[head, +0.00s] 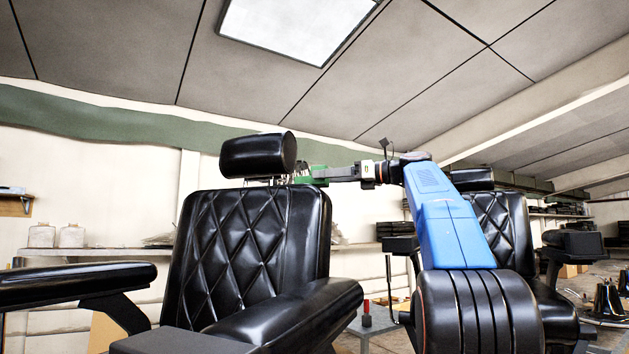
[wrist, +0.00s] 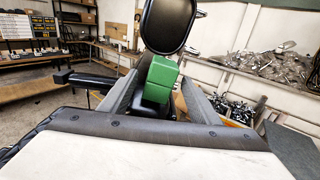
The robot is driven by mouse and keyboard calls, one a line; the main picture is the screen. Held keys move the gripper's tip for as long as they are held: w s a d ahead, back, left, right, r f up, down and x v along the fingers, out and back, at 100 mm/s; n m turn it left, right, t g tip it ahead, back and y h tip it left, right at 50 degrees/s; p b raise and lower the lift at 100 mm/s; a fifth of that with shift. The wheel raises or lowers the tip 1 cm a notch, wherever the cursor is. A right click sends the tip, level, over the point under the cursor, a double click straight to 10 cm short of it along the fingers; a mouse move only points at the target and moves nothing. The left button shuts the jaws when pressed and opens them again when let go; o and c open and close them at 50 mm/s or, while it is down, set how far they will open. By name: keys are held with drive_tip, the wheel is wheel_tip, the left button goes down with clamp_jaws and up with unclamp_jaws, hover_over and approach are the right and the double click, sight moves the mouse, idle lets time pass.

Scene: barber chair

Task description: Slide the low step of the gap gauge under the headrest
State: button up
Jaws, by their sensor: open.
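The black padded headrest (head: 258,155) stands on thin posts above the tufted chair back (head: 245,250). In the wrist view the headrest (wrist: 168,22) is at top centre, just beyond the gauge. The green gap gauge (wrist: 158,82) is a stepped block between my two grey fingers, its top reaching the headrest's lower edge in the picture. My gripper (wrist: 163,88) is open around it; whether a finger touches it I cannot tell. In the head view my gripper (head: 318,174) reaches in from the right, with green showing beside the headrest's lower right. Whether the low step is under the headrest is unclear.
A second black chair (head: 500,225) stands at the right behind my arm. The near chair's armrests (head: 75,283) stick out at the front. Wall shelves (wrist: 245,75) with clutter stand behind. Open floor (wrist: 45,105) lies at the left of the wrist view.

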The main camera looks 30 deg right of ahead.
drive_tip(key=x, duration=0.4)
drive_tip(key=shift+w+a+f, duration=0.1)
drive_tip(key=shift+a, duration=0.05)
drive_tip(key=shift+c, duration=0.3)
drive_tip(key=c, duration=1.3)
